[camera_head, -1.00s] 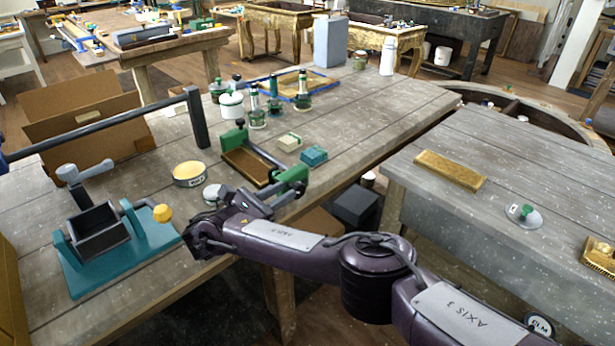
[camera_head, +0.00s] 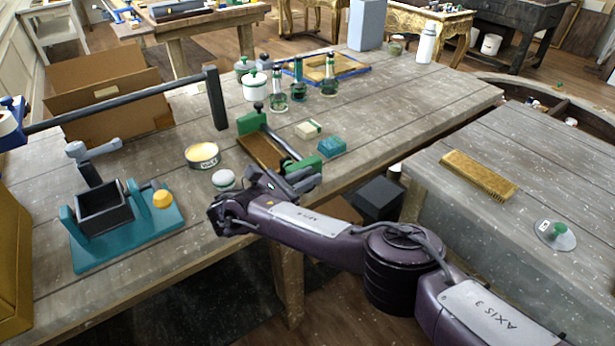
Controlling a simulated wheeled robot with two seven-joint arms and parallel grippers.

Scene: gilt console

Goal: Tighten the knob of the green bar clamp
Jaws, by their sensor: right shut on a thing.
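The green bar clamp lies on the near worktable, with a green far head (camera_head: 251,122) and a green near jaw (camera_head: 304,168). A dark bar joins them, and a brown wooden piece (camera_head: 260,152) lies beside the bar between the jaws. My right gripper (camera_head: 290,182) is at the near jaw, close to the table's front edge. It is shut on the clamp's knob, which its dark fingers and wrist mostly hide. My left gripper is out of view.
A teal stand with a dark box (camera_head: 104,208) and yellow knob, a round tin (camera_head: 203,157) and a white-topped jar (camera_head: 224,179) stand left of my wrist. A teal block (camera_head: 332,147) is right of the clamp. A gap separates the right table, which holds a brush (camera_head: 478,175).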

